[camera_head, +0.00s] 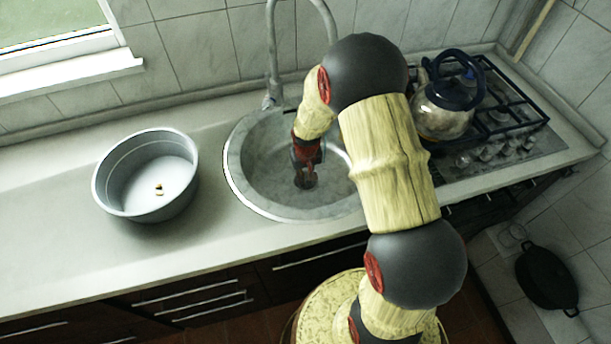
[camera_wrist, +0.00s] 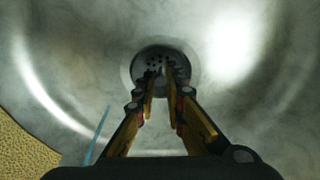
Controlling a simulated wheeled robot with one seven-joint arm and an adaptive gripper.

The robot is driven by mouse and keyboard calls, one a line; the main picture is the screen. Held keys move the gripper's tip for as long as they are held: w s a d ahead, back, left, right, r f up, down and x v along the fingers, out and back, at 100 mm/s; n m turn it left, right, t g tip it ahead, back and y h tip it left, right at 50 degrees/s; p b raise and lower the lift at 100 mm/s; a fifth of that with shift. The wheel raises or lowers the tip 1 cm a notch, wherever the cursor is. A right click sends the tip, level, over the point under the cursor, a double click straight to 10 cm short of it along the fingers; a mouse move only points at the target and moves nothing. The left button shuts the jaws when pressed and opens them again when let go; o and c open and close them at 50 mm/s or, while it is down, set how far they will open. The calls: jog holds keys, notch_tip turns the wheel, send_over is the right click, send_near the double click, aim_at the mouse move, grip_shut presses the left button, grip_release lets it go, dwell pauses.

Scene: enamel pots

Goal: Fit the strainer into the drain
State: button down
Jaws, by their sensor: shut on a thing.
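The strainer (camera_wrist: 153,62), a small dark disc with several holes, shows in the wrist view just beyond my fingertips. My gripper (camera_wrist: 166,78) is shut on its middle part, which the fingers partly hide. The drain (camera_wrist: 194,61) shows as a pale round rim around the strainer at the bottom of the sink (camera_head: 250,180). The strainer lies over the drain opening; I cannot tell if it is seated or slightly above. In the head view my gripper (camera_head: 305,176) points down into the sink, and the drain there is mostly hidden by it.
A grey metal pot (camera_head: 115,190) with small yellowish bits inside stands left of the sink. The faucet (camera_head: 272,60) rises behind the sink. A kettle (camera_head: 447,108) stands on the stove (camera_head: 515,140) at right. A dark pan (camera_head: 547,277) is low at right.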

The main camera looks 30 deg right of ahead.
jog(key=shift+f+b, duration=0.3)
jog(key=shift+f, duration=0.3)
dwell(0.3)
jog(key=c, duration=1.8)
grip_release()
jog(key=shift+o, duration=0.2)
jog(key=shift+r+p, duration=2.15)
jog(key=shift+r, duration=0.85)
jog(key=shift+r, duration=0.1)
notch_tip(320, 180, up, 14)
jog(key=p, duration=0.9)
jog(key=shift+p, duration=0.3)
